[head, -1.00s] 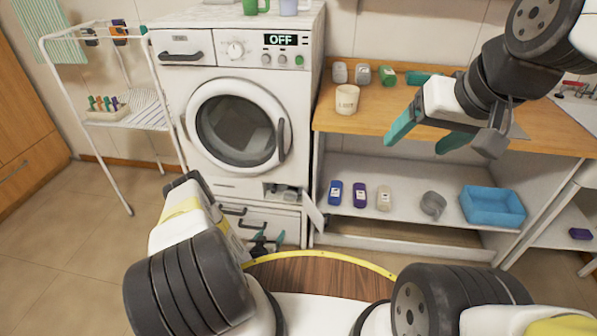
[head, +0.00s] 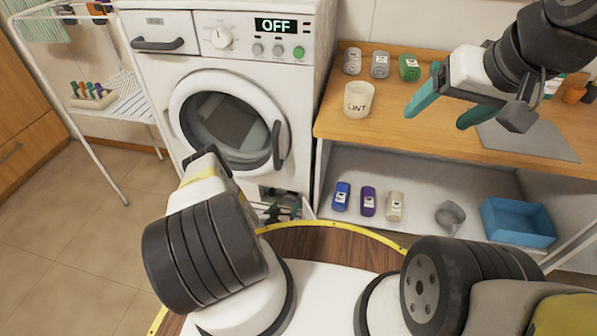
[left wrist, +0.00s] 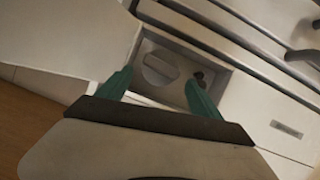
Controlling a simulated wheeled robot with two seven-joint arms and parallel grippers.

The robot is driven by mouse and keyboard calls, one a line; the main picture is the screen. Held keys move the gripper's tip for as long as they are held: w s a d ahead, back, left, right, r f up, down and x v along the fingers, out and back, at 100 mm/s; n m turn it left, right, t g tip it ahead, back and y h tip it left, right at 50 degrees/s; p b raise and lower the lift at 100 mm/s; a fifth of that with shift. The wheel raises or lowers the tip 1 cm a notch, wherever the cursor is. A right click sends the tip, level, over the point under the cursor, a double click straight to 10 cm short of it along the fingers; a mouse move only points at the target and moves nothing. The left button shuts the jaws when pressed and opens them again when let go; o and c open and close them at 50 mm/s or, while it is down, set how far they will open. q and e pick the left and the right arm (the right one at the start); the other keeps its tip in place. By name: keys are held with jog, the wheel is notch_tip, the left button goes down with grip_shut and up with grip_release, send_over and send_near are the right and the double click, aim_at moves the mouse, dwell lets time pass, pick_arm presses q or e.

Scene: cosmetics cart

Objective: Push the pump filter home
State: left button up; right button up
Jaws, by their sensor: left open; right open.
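The pump filter (left wrist: 160,68) is a round grey cap with a raised grip, seated in a recess low on the front of the white washing machine (head: 225,85). My left gripper (left wrist: 158,88) is open, with its teal fingers at the mouth of the recess, one on each side of the filter. Nothing is between them, and I cannot tell if they touch it. In the head view the left gripper is small and dark in front of the recess, and the filter is hard to make out. My right gripper (head: 442,110) is open and empty above the wooden counter.
The counter (head: 440,140) holds a lint cup (head: 358,100) and several small containers. The shelf below has several bottles, a grey ring-shaped piece (head: 450,214) and a blue bin (head: 517,221). A white drying rack (head: 95,105) stands left of the machine.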

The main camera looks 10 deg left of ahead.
aim_at(289, 201)
pick_arm(q)
jog(key=x, duration=0.6)
jog(key=shift+w+f, duration=0.1)
jog(key=shift+w, duration=0.15)
grip_shut()
